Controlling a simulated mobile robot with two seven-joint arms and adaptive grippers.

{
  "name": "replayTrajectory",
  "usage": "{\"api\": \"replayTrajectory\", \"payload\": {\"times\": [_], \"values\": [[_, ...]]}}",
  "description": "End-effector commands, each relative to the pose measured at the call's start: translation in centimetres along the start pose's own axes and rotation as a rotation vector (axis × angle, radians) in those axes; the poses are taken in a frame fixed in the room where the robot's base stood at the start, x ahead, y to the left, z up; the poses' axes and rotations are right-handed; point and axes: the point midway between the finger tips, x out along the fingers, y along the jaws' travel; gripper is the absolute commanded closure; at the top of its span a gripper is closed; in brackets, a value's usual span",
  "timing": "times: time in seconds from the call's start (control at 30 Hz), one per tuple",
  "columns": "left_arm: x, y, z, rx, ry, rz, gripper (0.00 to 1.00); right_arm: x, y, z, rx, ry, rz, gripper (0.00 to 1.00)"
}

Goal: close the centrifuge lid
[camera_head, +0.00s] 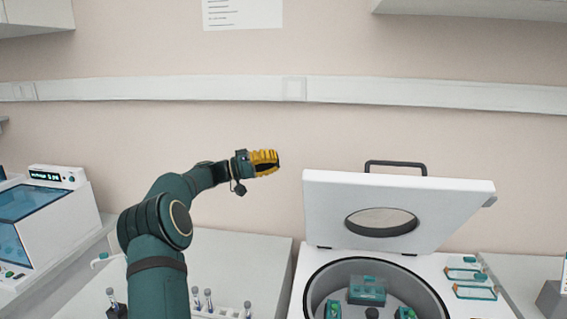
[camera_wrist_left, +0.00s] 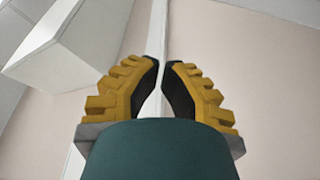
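The white centrifuge lid (camera_head: 460,200) stands open, tilted up at the back of the centrifuge (camera_head: 293,290). It has a round window (camera_head: 381,222) and a dark handle (camera_head: 395,164) on its top edge. The open bowl below shows a rotor with teal buckets (camera_head: 367,290). My left gripper (camera_head: 277,162) is in the air to the left of the lid, apart from it, with yellow fingers. In the left wrist view my left gripper (camera_wrist_left: 162,62) has its fingertips close together with a narrow gap and nothing between them. My right gripper is not in view.
Several capped tubes (camera_head: 208,300) stand on the bench left of the centrifuge. A white device with a blue window (camera_head: 30,200) is at far left. Teal-handled racks (camera_head: 475,292) lie at the right. A wall rail (camera_head: 200,88) runs behind.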

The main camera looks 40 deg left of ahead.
Motion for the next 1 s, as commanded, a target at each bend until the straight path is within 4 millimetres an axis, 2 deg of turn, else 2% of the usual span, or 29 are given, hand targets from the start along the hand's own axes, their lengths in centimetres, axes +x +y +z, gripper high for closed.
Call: {"api": "replayTrajectory", "payload": {"times": [0.47,0.5,0.73,1.0], "values": [[9.3,0.1,0.0,-0.003,-0.003,0.001,1.00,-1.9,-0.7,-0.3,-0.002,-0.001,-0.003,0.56],[8.6,0.0,0.5,-0.004,-0.001,-0.005,1.00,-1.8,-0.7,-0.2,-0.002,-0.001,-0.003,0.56],[7.8,-0.1,2.7,-0.004,-0.001,-0.003,1.00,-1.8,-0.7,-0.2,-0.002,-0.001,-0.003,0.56],[7.5,0.0,3.8,-0.003,-0.001,-0.002,1.00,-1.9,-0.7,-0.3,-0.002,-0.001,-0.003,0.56]]}}
